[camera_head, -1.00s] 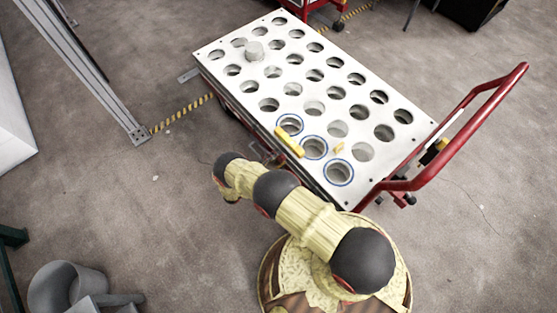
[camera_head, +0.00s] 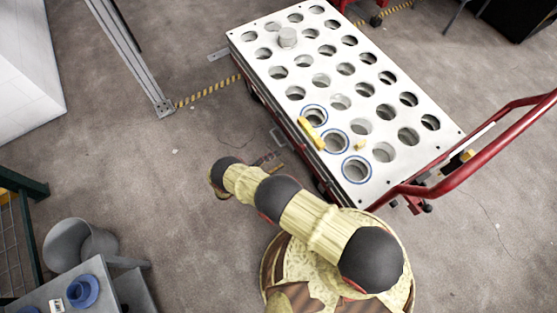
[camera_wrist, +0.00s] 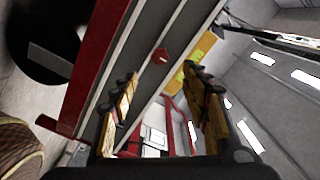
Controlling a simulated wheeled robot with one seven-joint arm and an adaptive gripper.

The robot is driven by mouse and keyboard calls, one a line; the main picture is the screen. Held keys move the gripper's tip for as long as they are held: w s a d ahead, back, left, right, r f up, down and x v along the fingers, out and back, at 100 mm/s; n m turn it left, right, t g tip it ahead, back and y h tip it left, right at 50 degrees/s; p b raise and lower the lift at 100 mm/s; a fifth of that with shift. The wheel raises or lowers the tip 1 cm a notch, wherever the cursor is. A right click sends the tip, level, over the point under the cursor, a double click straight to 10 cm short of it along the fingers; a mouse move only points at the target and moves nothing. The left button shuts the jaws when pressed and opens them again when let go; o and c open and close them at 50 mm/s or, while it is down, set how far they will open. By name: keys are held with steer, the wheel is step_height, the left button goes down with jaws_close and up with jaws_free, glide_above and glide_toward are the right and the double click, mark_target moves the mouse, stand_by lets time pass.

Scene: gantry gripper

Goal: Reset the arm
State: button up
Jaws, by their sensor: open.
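My arm (camera_head: 310,222) reaches from its round base at the bottom toward the upper left, over the floor beside the cart. In the wrist view my gripper (camera_wrist: 162,95) is open, with its two yellow-and-black fingers well apart and nothing between them. Beyond the fingers, that view shows red and grey cart-like structure and a bright ceiling. In the head view the gripper is mostly hidden, with only small dark parts showing past the arm's far end.
A white cart top (camera_head: 247,42) with rows of round holes stands ahead, close to my arm. Its red handle (camera_head: 470,165) juts out right. A grey bucket (camera_head: 70,245) and a table (camera_head: 90,290) with a blue item stand lower left. Floor between is clear.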

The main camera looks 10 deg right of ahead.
stand_by(0.5)
steer(key=s+d+f+m+g, duration=0.4)
steer(key=s+m, duration=0.4)
steer(key=m, duration=0.2)
steer(key=s+a+r+m+g+y+p, duration=0.1)
steer(key=a+r+m+g+y+p, duration=0.35)
steer(key=r+m, duration=1.35)
steer(key=s+r+m+g+y+b, duration=0.2)
steer(key=r+m+y, duration=0.7)
steer(key=r, duration=1.6)
steer(key=s+d+r+m+t+y+p, duration=0.1)
steer(key=s+d+r+m+t, duration=0.2)
steer(key=r, duration=0.8)
steer(key=s+d+r+m+t+y+p, duration=0.1)
steer(key=s+d+r+m+t+p, duration=0.1)
steer(key=r, duration=0.9)
steer(key=s+d+r+m+t+y+p, duration=0.1)
steer(key=s+d+r+m+t, duration=0.3)
steer(key=r, duration=0.8)
steer(key=s+d+m, duration=0.1)
steer(key=s+d, duration=0.1)
steer(key=d, duration=0.1)
steer(key=shift+p, duration=0.3)
